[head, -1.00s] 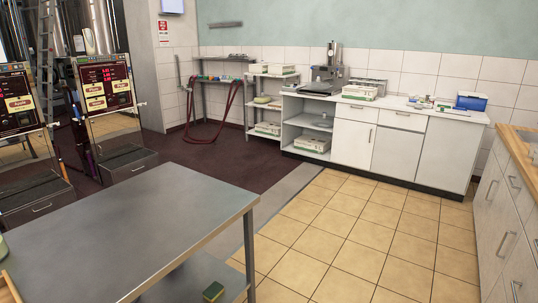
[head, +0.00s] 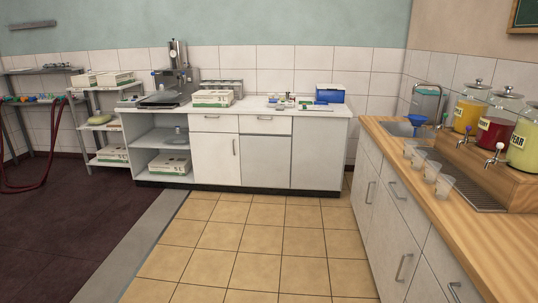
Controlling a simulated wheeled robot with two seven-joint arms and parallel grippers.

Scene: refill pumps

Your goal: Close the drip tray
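Neither of my grippers is in view. A dark slatted drip grate (head: 470,190) lies on the wooden counter at the right, in front of a wooden stand (head: 490,170) with glass drink jars. A grey machine (head: 180,80) stands on the white counter at the back, with a dark flat tray-like part (head: 163,99) at its front. I cannot tell which of these is the drip tray, or whether either is open.
The wooden counter (head: 400,132) holds several clear cups (head: 429,171) and a sink (head: 399,128). White cabinets (head: 320,155) line the back wall. A shelf rack (head: 100,125) and red hoses (head: 55,160) are at the left. The tiled floor (head: 260,240) ahead is clear.

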